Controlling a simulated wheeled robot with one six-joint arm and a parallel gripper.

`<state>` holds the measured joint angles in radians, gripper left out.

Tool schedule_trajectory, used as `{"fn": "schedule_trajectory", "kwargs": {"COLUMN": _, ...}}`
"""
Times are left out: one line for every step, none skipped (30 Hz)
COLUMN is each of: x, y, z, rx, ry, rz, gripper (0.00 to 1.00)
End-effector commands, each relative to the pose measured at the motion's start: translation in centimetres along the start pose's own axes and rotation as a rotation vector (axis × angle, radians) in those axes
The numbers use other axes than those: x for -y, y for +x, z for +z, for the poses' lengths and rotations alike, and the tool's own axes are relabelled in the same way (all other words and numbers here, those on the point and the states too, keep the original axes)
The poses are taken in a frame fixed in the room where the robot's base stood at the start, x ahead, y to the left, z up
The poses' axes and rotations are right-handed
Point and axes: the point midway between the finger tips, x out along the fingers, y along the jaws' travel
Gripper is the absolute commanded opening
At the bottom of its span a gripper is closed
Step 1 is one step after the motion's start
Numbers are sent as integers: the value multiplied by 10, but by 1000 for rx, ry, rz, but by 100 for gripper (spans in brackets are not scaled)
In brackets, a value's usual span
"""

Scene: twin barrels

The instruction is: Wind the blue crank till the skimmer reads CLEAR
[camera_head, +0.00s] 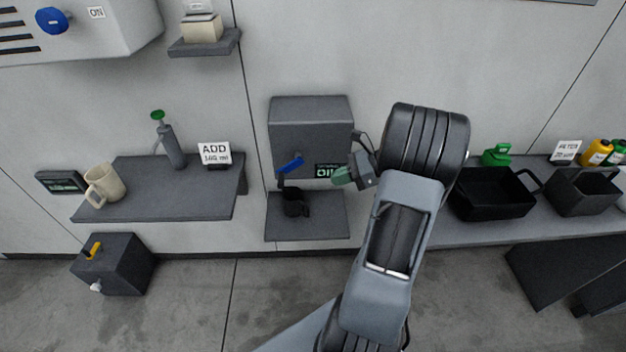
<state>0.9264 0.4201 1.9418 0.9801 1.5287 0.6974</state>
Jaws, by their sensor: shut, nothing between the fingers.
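The skimmer (312,118) is a dark grey box on the wall, in the middle of the head view. The blue crank (290,164) sticks out from its lower front, tilted up to the right. A small dark display (327,170) with green letters sits right of the crank; it seems to read "OIL", and its right end is partly hidden by my gripper. My gripper (342,177) is just right of the display, shut and empty, apart from the crank. A black cup (294,203) stands on the small shelf (325,220) below the crank.
A left shelf (190,203) holds a beige mug (103,185), a grey bottle and an ADD sign. Black bins (492,200) stand on the right counter. A grey box (115,268) with a yellow lever sits on the floor. Space left of the crank is clear.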

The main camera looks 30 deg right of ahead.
Motion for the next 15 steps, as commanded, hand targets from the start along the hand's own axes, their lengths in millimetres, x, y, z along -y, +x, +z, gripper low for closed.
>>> {"fn": "schedule_trajectory", "kwargs": {"x": 1, "y": 5, "z": 0, "rx": 7, "ry": 6, "rz": -2, "gripper": 0}}
{"fn": "schedule_trajectory", "kwargs": {"x": 1, "y": 9, "z": 0, "rx": 8, "ry": 8, "rz": -3, "gripper": 0}}
{"fn": "schedule_trajectory", "kwargs": {"x": 0, "y": 16, "z": -1, "rx": 7, "ry": 8, "rz": -2, "gripper": 0}}
{"fn": "schedule_trajectory", "kwargs": {"x": 0, "y": 22, "z": -1, "rx": 7, "ry": 8, "rz": -1, "gripper": 0}}
{"fn": "schedule_trajectory", "kwargs": {"x": 0, "y": 27, "z": 0, "rx": 8, "ry": 7, "rz": -1, "gripper": 0}}
{"fn": "schedule_trajectory", "kwargs": {"x": 0, "y": 35, "z": 0, "rx": 6, "ry": 5, "rz": 0, "gripper": 0}}
{"fn": "schedule_trajectory", "kwargs": {"x": 0, "y": 41, "z": 0, "rx": 7, "ry": 6, "rz": 1, "gripper": 0}}
{"fn": "schedule_trajectory", "kwargs": {"x": 0, "y": 47, "z": 0, "rx": 6, "ry": 6, "rz": 1, "gripper": 0}}
{"fn": "schedule_trajectory", "kwargs": {"x": 0, "y": 55, "z": 0, "rx": 6, "ry": 5, "rz": 1, "gripper": 0}}
{"fn": "schedule_trajectory", "kwargs": {"x": 0, "y": 61, "z": 0, "rx": 6, "ry": 5, "rz": 1, "gripper": 0}}
{"fn": "schedule_trajectory", "kwargs": {"x": 0, "y": 67, "z": 0, "rx": 5, "ry": 6, "rz": 1, "gripper": 0}}
{"fn": "schedule_trajectory", "kwargs": {"x": 0, "y": 74, "z": -1, "rx": 5, "ry": 6, "rz": 1, "gripper": 0}}
{"fn": "schedule_trajectory", "kwargs": {"x": 0, "y": 80, "z": 0, "rx": 5, "ry": 5, "rz": 1, "gripper": 0}}
{"fn": "schedule_trajectory", "kwargs": {"x": 0, "y": 84, "z": 0, "rx": 5, "ry": 4, "rz": 0, "gripper": 0}}
{"fn": "schedule_trajectory", "kwargs": {"x": 0, "y": 91, "z": 0, "rx": 5, "ry": 4, "rz": 2, "gripper": 0}}
